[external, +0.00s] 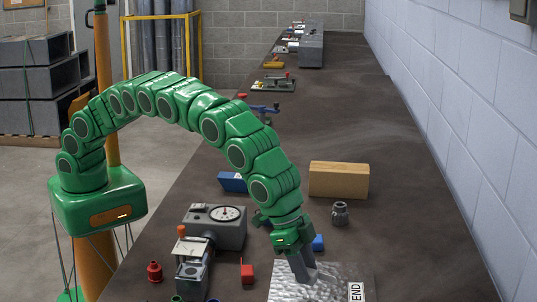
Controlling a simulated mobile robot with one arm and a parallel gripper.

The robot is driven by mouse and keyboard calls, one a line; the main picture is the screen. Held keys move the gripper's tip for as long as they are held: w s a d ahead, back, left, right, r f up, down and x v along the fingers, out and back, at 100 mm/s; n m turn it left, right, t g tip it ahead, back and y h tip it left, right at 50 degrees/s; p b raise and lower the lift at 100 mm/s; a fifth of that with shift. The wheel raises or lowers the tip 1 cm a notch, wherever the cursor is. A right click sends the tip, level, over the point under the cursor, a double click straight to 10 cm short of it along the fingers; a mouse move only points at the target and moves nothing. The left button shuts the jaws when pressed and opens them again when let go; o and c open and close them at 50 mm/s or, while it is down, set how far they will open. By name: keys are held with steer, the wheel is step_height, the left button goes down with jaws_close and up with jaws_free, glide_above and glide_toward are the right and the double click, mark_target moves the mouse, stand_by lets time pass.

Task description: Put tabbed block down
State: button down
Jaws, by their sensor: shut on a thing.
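My gripper (296,252) is at the front of the bench, pointing down over the near metal sheet. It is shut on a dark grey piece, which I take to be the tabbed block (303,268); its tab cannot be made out. The lower end of the piece is at or just above the shiny sheet (335,282); I cannot tell if it touches. The sheet has a white label reading END at its right side.
A small blue block (318,242) lies right behind my gripper. A grey dial gauge device (215,226), a red weight (247,274) and a red knob (154,271) stand left. A wooden block (339,180) and a metal fitting (340,213) stand behind. The right bench side is clear.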

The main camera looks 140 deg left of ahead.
steer(key=shift+w+f, duration=0.15)
steer(key=shift+f, duration=1.65)
steer(key=shift+f, duration=0.1)
steer(key=c, duration=0.8)
jaws_free()
